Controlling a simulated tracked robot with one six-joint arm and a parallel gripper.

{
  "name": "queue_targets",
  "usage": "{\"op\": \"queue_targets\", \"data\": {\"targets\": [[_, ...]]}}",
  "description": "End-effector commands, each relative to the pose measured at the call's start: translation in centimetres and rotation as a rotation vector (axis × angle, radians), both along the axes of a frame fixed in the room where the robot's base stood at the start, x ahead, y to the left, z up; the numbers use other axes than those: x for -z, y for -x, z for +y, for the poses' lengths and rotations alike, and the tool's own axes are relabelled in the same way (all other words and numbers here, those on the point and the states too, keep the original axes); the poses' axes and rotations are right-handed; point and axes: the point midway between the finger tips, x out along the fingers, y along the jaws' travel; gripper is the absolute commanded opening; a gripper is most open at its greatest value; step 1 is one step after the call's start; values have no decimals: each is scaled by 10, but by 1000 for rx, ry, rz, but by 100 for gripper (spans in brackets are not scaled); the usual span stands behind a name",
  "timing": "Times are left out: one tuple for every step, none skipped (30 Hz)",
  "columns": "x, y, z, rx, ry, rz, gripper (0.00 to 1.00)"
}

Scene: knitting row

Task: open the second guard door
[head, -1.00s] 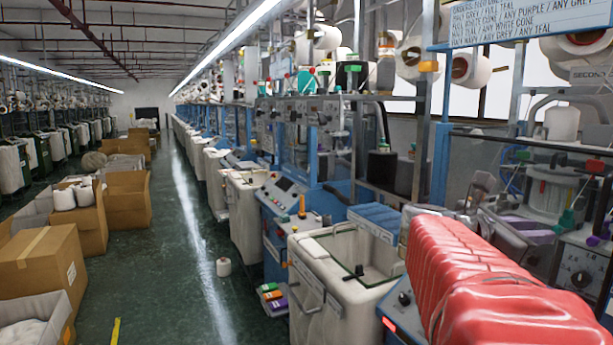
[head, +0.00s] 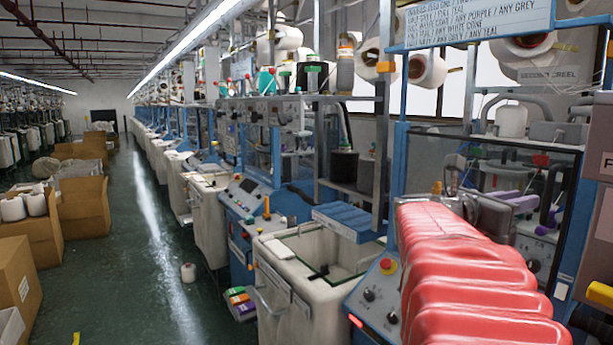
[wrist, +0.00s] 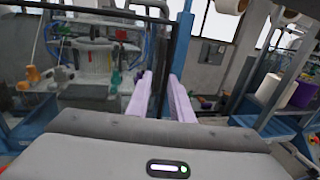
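The guard door, a clear pane in a dark frame (head: 490,137), stands upright at the right of the head view, in front of the machine's works. In the wrist view its dark frame edge (wrist: 180,40) runs down toward the gap between my fingers. My gripper (wrist: 160,98) has two pale purple fingers set apart, with a gap between them and nothing clearly held. In the head view my gripper (head: 512,199) is in front of the door. Whether a finger touches the door, and where its handle is, I cannot tell.
A control panel (head: 372,300) with a red button is below the door, left of my red-sleeved arm. A pale bin (head: 283,315) stands left of it. A blue post (head: 397,180) borders the door.

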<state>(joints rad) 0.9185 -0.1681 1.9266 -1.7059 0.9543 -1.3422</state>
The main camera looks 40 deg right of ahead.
Motion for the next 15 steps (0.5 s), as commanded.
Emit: {"op": "queue_targets", "data": {"targets": [[0, 3, -8, 3, -1, 1, 20], [1, 4, -12, 3, -1, 1, 20], [1, 6, -18, 4, -1, 1, 20], [0, 7, -22, 3, -1, 1, 20], [0, 8, -27, 3, -2, 2, 20], [1, 10, -33, 4, -1, 2, 20], [0, 12, -37, 3, -1, 2, 20], [0, 13, -41, 3, 0, 1, 20], [1, 15, -48, 3, -1, 1, 20], [1, 16, -52, 4, -1, 1, 20], [1, 18, -56, 3, -1, 1, 20], [1, 19, -62, 3, -1, 0, 20], [1, 20, -67, 3, -1, 0, 20], [1, 22, -71, 3, -1, 0, 20], [1, 23, -77, 2, -1, 0, 20]]}}
